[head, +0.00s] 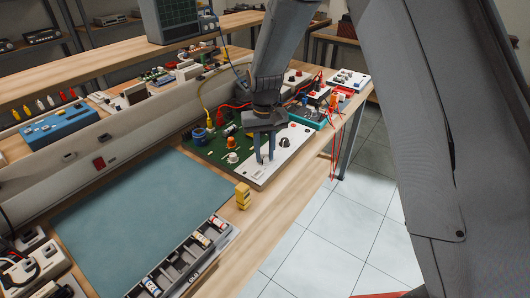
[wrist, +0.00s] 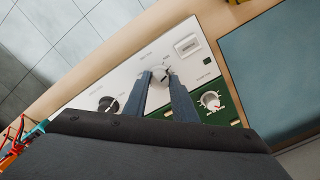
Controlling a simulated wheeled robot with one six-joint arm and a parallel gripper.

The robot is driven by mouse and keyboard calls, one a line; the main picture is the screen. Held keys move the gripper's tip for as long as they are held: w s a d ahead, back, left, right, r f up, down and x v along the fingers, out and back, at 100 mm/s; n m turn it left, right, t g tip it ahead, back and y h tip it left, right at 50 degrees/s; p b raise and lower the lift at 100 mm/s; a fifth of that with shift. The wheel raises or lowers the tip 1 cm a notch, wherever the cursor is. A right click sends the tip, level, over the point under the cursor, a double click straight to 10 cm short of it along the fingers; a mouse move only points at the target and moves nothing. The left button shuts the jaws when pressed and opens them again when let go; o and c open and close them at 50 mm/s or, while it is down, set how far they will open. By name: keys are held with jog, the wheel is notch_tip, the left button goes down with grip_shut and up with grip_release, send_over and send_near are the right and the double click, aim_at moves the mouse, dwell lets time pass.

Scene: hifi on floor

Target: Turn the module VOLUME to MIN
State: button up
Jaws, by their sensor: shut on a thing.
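The module is a white panel (head: 298,138) on a green board (head: 204,152), and the white panel (wrist: 130,70) also shows in the wrist view. My gripper (head: 265,160) points down over the panel's near part. In the wrist view my gripper (wrist: 159,76) has its two fingers on either side of a pale round knob (wrist: 158,88), shut on it. A dark pointer mark shows on the knob's top. A black knob (wrist: 108,104) sits on the same panel, apart from the fingers. The printed labels are too small to read, so I cannot confirm which knob is VOLUME.
A white rectangular part (wrist: 187,44) sits on the panel close to the held knob. Another white knob (wrist: 211,101) is on the green board. A yellow block (head: 243,195) stands near the bench edge. The blue-green mat (head: 130,210) is mostly clear. Red wires (head: 335,125) hang at the right.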

aim_at(265, 157)
jog(key=n, duration=0.5)
jog(key=shift+n, duration=0.4)
dwell(0.4)
jog(key=o, duration=1)
jog(key=shift+o, duration=0.2)
jog(key=shift+r, duration=0.1)
jog(key=shift+s+r+b, duration=0.1)
jog(key=shift+r+b, duration=0.85)
jog(key=shift+r, duration=2.9)
